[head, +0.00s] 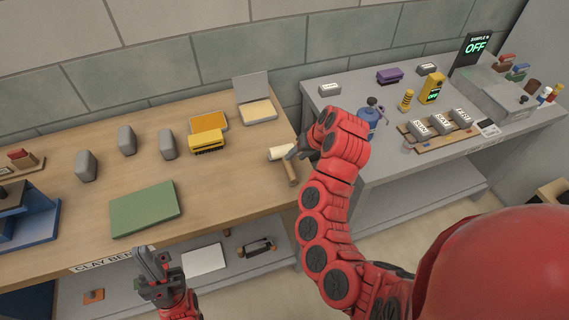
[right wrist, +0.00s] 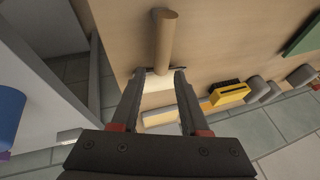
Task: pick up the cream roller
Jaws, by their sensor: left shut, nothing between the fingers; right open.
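The cream roller (head: 280,153) lies at the right end of the wooden bench, its brown wooden handle (head: 291,174) pointing to the front. My right gripper (head: 299,152) is open at the roller's right end and hides part of it. In the right wrist view the open right gripper (right wrist: 159,72) has its fingers on either side of the cream roller (right wrist: 157,86), with the handle (right wrist: 165,42) extending beyond the fingertips. I cannot tell whether the fingers touch it. My left gripper (head: 149,262) is shut and empty in front of the bench.
A green mat (head: 145,208) and several grey blocks (head: 168,145) are on the left.

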